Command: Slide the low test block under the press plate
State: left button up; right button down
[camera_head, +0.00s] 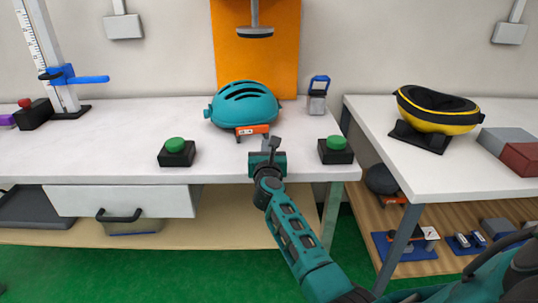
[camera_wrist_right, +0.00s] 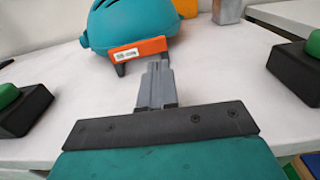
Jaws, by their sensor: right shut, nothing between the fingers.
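A dark, flat-bottomed plate, seemingly the press plate (camera_head: 255,32), hangs on a rod before an orange panel. I cannot tell which thing is the low test block. My right gripper (camera_head: 270,146) is shut and empty, just in front of the orange piece; its closed fingers point at that piece in the wrist view (camera_wrist_right: 158,70). My left gripper is not in view.
Green-topped black buttons stand left (camera_head: 176,152) and right (camera_head: 336,150) of my right gripper. A blue-and-grey device (camera_head: 318,96) stands behind. A ruler post with a blue slider (camera_head: 65,75) is at left. A yellow-black helmet (camera_head: 435,110) is on the right table. The table's left middle is clear.

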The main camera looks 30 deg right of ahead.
jog(key=shift+p+v, duration=0.4)
jog(key=shift+v, duration=2.25)
jog(key=c, duration=1.8)
grip_release()
